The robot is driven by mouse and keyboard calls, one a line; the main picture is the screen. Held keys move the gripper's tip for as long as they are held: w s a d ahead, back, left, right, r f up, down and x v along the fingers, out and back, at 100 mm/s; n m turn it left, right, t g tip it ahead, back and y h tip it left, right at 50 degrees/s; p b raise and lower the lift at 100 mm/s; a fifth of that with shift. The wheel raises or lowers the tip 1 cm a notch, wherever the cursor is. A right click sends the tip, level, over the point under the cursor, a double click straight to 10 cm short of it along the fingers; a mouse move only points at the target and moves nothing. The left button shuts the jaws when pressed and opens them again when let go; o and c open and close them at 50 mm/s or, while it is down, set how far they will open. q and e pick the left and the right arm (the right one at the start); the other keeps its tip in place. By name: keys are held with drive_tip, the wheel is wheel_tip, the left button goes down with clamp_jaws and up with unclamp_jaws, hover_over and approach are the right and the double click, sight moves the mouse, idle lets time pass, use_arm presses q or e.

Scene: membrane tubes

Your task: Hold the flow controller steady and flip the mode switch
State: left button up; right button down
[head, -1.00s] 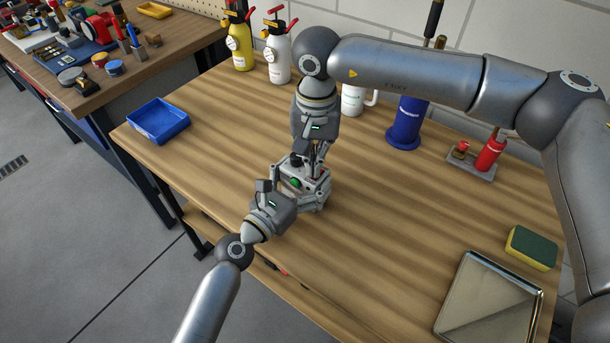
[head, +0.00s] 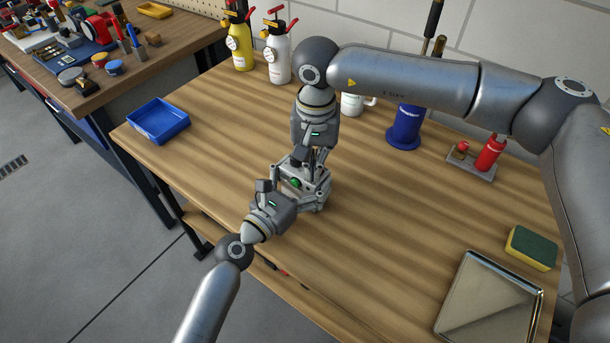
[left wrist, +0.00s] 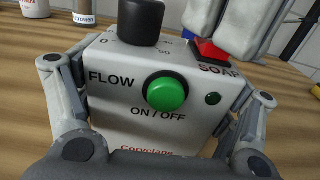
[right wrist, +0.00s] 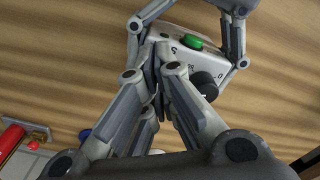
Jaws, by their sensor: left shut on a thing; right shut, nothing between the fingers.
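The flow controller (head: 318,200) is a white box on the wooden table. The left wrist view shows its front (left wrist: 125,105) with a green ON/OFF button (left wrist: 165,93), a small dark green lamp (left wrist: 213,98) and a black knob (left wrist: 141,20) on top. A red switch (left wrist: 208,50) marked "SOAP" sits at its top right, partly hidden by my right fingers. My left gripper (head: 300,193) is shut on the box, one finger on each side. My right gripper (head: 314,168) is shut and empty, pointing down right by the red switch; I cannot tell whether it touches. It also shows in the right wrist view (right wrist: 157,55).
A blue tray (head: 160,128) lies at the left. Spray bottles (head: 278,58), a white mug (head: 352,103) and a blue cylinder (head: 406,125) stand at the back. The middle right is clear.

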drive_tip(key=shift+f, duration=0.25)
drive_tip(key=shift+r, duration=3.55)
use_arm(q)
drive_tip(key=o, duration=1.1)
